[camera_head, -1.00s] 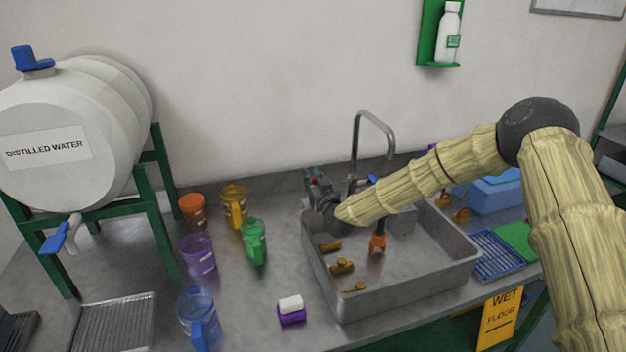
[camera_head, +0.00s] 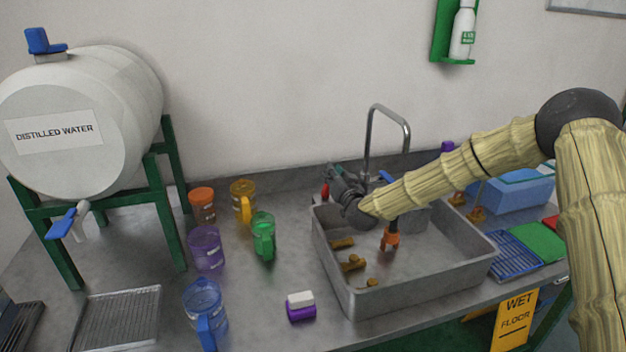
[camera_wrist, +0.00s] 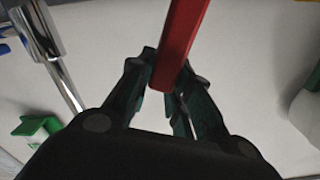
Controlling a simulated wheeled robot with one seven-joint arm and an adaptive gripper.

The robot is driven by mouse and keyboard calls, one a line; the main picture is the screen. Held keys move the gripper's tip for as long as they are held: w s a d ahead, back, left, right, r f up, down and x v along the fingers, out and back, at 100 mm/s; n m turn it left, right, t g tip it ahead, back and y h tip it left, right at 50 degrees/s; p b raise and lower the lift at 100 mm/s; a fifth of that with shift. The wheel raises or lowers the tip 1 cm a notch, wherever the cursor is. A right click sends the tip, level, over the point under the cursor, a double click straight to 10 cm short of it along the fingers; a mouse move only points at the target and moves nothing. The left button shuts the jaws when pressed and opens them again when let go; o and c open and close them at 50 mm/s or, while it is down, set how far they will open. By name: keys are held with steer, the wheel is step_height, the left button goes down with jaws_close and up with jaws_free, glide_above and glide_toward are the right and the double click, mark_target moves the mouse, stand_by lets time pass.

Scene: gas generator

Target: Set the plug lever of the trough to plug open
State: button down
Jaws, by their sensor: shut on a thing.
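The trough (camera_head: 400,292) is a grey metal basin set in the counter. My gripper (camera_head: 335,178) is at its back left corner, left of the tap. A small red piece, seemingly the plug lever (camera_head: 325,190), shows just beside the fingers. In the wrist view a long red bar (camera_wrist: 184,35) runs between the fingers of my gripper (camera_wrist: 170,85), which are shut on it. The plug itself cannot be made out.
A curved metal tap (camera_head: 369,140) stands behind the trough, close to my gripper. Several brass pieces (camera_head: 352,263) and an orange-ended item (camera_head: 390,238) are in the trough. Coloured jugs, such as the green one (camera_head: 264,238), stand left of it. A blue box (camera_head: 515,190) sits at right.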

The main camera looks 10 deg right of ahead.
steer(key=d+f+m+b, duration=0.1)
steer(key=b, duration=0.1)
steer(key=d+m+b, duration=0.1)
steer(key=m+b, duration=0.1)
steer(key=shift+w+d+f, duration=0.15)
steer(key=shift+f, duration=0.2)
steer(key=shift+w+d+f+m+b, duration=0.1)
steer(key=shift+d+f+m+b, duration=0.25)
steer(key=shift+m+b, duration=0.45)
steer(key=shift+w+d+f+m+b, duration=0.1)
steer(key=shift+d+m+b, duration=0.35)
steer(key=shift+m+b, duration=0.3)
steer(key=c, duration=1.3)
jaws_free()
steer(key=shift+s+a, duration=0.1)
steer(key=s, duration=0.4)
steer(key=s+d, duration=0.1)
steer(key=s, duration=0.3)
steer(key=s+d, duration=0.1)
steer(key=s, duration=0.2)
steer(key=shift+s, duration=0.4)
